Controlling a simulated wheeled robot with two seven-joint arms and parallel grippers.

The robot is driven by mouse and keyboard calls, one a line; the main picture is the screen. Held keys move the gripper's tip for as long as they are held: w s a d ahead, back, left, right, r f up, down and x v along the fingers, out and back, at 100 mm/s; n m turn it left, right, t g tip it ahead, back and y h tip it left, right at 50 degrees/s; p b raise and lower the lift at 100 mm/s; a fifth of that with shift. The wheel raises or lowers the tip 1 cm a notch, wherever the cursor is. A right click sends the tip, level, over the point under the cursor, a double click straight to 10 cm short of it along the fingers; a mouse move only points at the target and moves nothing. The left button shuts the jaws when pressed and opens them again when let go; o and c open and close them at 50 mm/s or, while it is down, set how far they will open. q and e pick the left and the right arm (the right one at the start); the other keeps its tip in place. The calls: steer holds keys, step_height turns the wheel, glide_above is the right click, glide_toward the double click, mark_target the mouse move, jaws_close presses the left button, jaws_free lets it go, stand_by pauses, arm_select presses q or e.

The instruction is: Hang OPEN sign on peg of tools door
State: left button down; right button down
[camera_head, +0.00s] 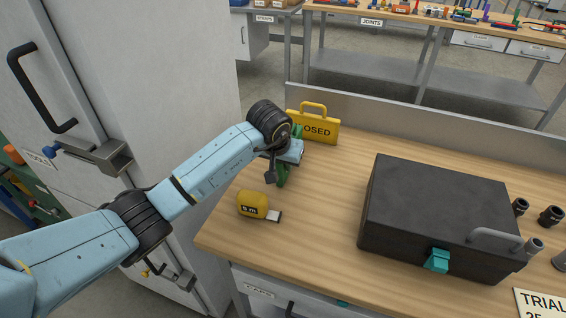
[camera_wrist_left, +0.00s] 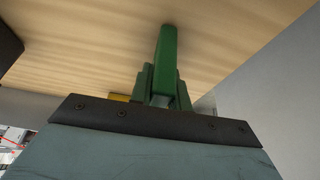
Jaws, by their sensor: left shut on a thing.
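My left gripper (camera_head: 285,160) reaches over the back left of the workbench and is shut on a green object. This looks like the OPEN sign (camera_head: 282,176), but no lettering shows. In the left wrist view the green sign (camera_wrist_left: 167,55) juts out from between the fingers, seen nearly edge-on. My right gripper is in neither view.
A yellow sign reading "OSED" (camera_head: 318,130) stands behind my left gripper, partly covered. A yellow tape measure (camera_head: 252,205) lies near the bench's left edge. A black toolbox (camera_head: 435,205) fills the bench middle. Bare wood lies between the tape measure and the toolbox.

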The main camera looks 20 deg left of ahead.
arm_select(q)
steer(key=shift+f, duration=0.15)
steer(key=c, duration=1.3)
jaws_free()
steer(key=shift+r, duration=0.25)
steer(key=p+v, duration=0.1)
steer(key=v, duration=1.1)
steer(key=shift+f, duration=0.1)
